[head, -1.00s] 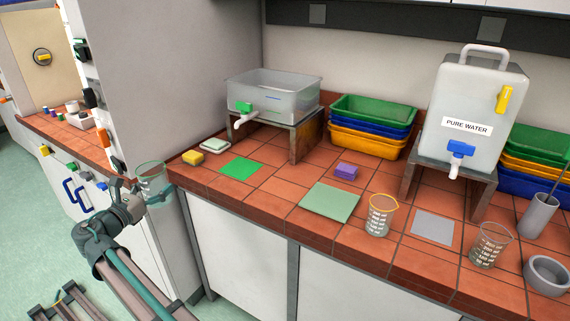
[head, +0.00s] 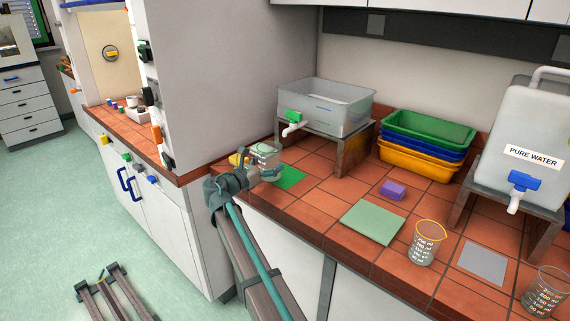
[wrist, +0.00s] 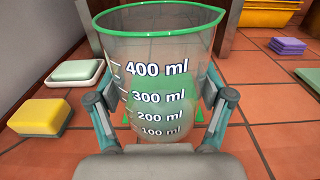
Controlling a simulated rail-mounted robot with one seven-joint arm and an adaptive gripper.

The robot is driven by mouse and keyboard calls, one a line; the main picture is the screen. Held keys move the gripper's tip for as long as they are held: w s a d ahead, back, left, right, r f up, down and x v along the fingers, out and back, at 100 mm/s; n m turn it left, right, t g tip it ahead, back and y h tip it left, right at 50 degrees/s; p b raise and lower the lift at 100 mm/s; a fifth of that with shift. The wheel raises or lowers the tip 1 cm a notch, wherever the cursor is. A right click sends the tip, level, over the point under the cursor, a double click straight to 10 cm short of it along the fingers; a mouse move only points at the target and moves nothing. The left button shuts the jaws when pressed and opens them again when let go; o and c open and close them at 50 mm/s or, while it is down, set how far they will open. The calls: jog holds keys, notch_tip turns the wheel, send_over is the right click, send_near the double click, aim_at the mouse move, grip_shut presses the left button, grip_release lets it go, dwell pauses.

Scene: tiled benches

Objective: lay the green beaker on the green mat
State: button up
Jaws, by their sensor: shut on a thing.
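The green-rimmed clear beaker (head: 266,151) is upright in my gripper (head: 262,170). In the wrist view the beaker (wrist: 160,52) fills the middle, with white marks up to 400 ml, and my gripper's fingers (wrist: 159,112) press on it from both sides. The small bright green mat (head: 291,178) lies flat on the tiled bench, just right of and partly behind the beaker in the head view. In the wrist view the mat shows mostly through the glass. The gap between the beaker's base and the bench cannot be told.
A yellow sponge (wrist: 39,116) and a soap dish (wrist: 75,74) lie left of the beaker. A tank (head: 325,105) on a stand is behind the mat.

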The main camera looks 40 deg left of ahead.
jog(key=w, duration=0.6)
jog(key=shift+w+d, duration=0.15)
jog(key=shift+w+f+p, duration=0.25)
jog(key=shift+f, duration=0.4)
jog(key=shift+w+f+p, duration=0.2)
jog(key=shift+f+p, duration=0.05)
jog(key=shift+f, duration=0.8)
jog(key=shift+f, duration=0.2)
jog(key=o, duration=1.2)
jog(key=shift+r, duration=0.1)
jog(key=shift+s+r, duration=0.1)
jog(key=s, duration=0.6)
jog(key=s+b, duration=0.1)
jog(key=s, duration=0.4)
jog(key=shift+s+a, duration=0.2)
jog(key=shift+s, duration=0.2)
